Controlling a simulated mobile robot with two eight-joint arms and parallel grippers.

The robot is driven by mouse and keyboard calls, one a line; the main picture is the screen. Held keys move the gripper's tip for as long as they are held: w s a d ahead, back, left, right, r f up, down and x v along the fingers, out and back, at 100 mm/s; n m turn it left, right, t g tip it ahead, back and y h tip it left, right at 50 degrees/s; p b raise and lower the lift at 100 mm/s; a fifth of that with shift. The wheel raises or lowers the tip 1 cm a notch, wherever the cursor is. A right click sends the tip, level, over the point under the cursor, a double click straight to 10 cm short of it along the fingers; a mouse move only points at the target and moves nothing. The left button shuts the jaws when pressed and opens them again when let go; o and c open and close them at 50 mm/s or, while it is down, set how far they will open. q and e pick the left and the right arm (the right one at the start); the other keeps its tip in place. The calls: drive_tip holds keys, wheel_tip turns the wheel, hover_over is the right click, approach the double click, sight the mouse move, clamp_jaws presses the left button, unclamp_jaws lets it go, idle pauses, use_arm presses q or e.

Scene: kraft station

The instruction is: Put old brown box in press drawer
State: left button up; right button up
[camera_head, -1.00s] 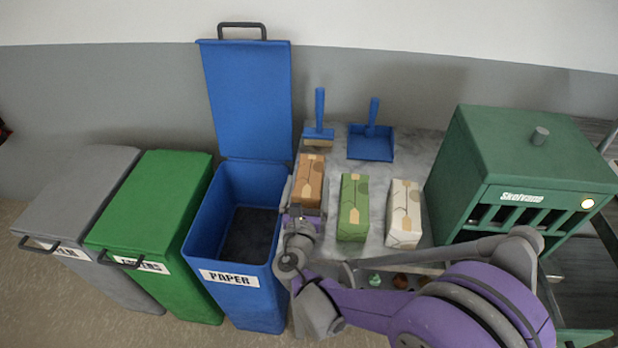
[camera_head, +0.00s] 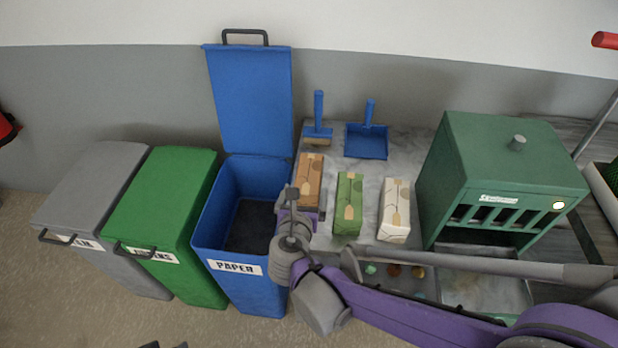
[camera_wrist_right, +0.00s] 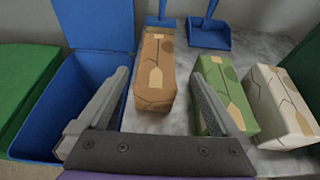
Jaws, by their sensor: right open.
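The old brown box (camera_head: 309,182) stands on the grey counter beside the blue paper bin. My right gripper (camera_head: 300,196) is open at its near end, with the forearm partly hiding the fingers. In the right wrist view, the brown box (camera_wrist_right: 155,72) lies ahead, between the lines of the two spread fingers (camera_wrist_right: 160,98); nothing is held. The green press (camera_head: 510,180) stands at the right. Below its front is a pale, green-edged tray (camera_head: 480,290) that looks like its pulled-out drawer, partly hidden by my right arm. Dark tips at the bottom edge may be my left gripper (camera_head: 165,345).
A green box (camera_head: 348,205) and a white box (camera_head: 395,210) stand right of the brown one. A blue brush (camera_head: 318,125) and dustpan (camera_head: 367,142) lie behind. The paper bin (camera_head: 237,267) is open; the green (camera_head: 160,210) and grey (camera_head: 95,205) bins are closed.

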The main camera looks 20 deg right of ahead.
sight(308, 175)
drive_tip(key=x, duration=0.6)
drive_tip(key=shift+w+b, duration=0.15)
drive_tip(key=shift+b, duration=0.2)
drive_tip(key=x, duration=0.5)
drive_tip(key=shift+a+f, duration=0.2)
drive_tip(key=shift+f, duration=0.15)
